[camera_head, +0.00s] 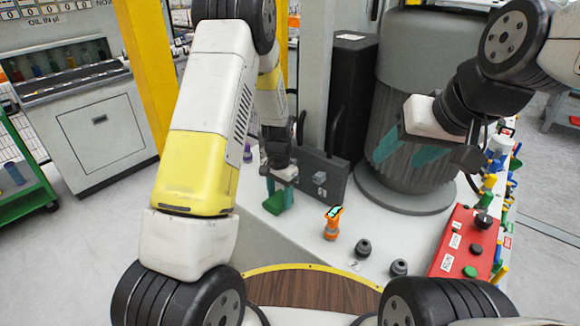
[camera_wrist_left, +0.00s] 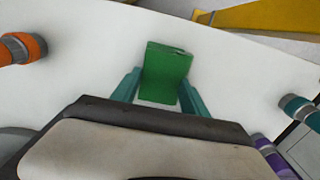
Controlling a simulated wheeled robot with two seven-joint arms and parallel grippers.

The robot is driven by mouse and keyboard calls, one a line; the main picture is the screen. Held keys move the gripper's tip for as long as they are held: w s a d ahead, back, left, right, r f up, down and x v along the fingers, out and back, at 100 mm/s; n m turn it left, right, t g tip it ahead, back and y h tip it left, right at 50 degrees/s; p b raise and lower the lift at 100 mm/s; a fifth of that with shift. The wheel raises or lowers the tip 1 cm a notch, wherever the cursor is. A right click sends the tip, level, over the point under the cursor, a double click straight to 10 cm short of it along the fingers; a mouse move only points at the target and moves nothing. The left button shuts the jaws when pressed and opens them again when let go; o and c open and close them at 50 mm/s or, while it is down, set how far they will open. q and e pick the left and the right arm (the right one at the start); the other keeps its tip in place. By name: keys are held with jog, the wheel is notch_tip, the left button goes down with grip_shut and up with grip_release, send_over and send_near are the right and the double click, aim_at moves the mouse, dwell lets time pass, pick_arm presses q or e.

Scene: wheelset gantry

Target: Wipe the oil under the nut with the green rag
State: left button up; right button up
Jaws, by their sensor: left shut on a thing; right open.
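My left gripper (camera_head: 280,192) is shut on the green rag (camera_head: 273,204), low over the left part of the white worktop. In the left wrist view the rag (camera_wrist_left: 165,66) hangs between the two teal fingers (camera_wrist_left: 158,95). My right gripper (camera_head: 406,150) is open and empty, raised in front of the grey cylinder. Two small dark stepped parts, possibly nuts, stand on the worktop: one dark part (camera_head: 363,248) and another dark part (camera_head: 398,267) to its right. I cannot make out any oil under them.
An orange tool with a lit screen (camera_head: 332,224) stands between the rag and the dark parts. A red button panel (camera_head: 467,244) lies at right. A dark grey block (camera_head: 320,178) and a large grey cylinder (camera_head: 420,110) stand behind. The worktop's middle is mostly free.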

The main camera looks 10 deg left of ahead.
pick_arm(q)
jog(key=shift+s+d, duration=0.2)
jog(key=shift+d, duration=0.15)
notch_tip(320, 180, up, 2)
jog(key=shift+r, duration=3.1)
